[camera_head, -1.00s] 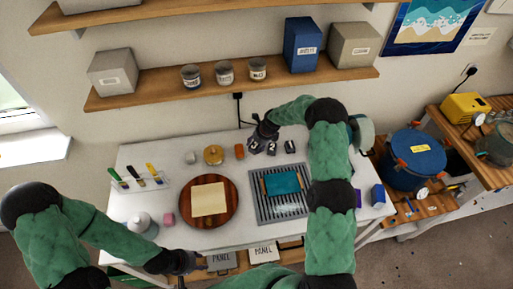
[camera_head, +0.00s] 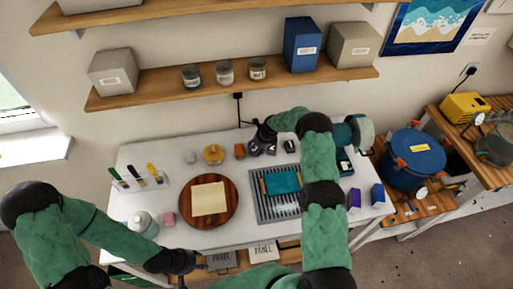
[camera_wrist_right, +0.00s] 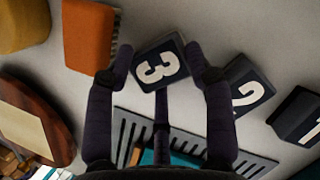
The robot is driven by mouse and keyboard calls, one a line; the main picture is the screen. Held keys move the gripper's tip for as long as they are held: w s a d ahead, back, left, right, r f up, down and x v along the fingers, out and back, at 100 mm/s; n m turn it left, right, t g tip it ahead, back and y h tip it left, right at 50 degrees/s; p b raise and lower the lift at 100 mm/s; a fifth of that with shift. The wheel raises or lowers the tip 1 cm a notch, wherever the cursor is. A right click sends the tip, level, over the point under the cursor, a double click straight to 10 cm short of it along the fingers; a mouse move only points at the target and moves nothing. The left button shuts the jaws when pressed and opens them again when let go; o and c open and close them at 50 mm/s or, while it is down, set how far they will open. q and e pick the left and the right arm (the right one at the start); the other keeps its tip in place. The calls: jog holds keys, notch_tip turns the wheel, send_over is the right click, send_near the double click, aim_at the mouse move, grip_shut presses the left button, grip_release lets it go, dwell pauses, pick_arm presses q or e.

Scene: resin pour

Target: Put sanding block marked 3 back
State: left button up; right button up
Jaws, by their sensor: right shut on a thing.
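In the head view my right gripper (camera_head: 262,137) is at the back of the white table, by the row of blocks. Blocks marked 2 (camera_wrist_right: 246,88) and 1 (camera_wrist_right: 298,116) stand to its right in the wrist view. I cannot tell whether block 3 touches the table. My left gripper (camera_head: 186,264) is at the table's front edge; its fingers are too small to read.
An orange brush-like block (camera_wrist_right: 90,38) is close to the left of the right gripper. A slotted grey rack (camera_head: 262,205) with a teal piece (camera_head: 282,182) lies in front. A round wooden board (camera_head: 228,215) is left of it. Shelves (camera_head: 230,82) hang above the table.

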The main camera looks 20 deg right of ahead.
jog(key=shift+f, duration=0.1)
jog(key=o, duration=1.1)
jog(key=shift+d+r, duration=0.1)
jog(key=shift+r, duration=0.3)
jog(key=v, duration=1.1)
jog(key=shift+s+r+b, duration=0.15)
jog(key=shift+b, duration=0.15)
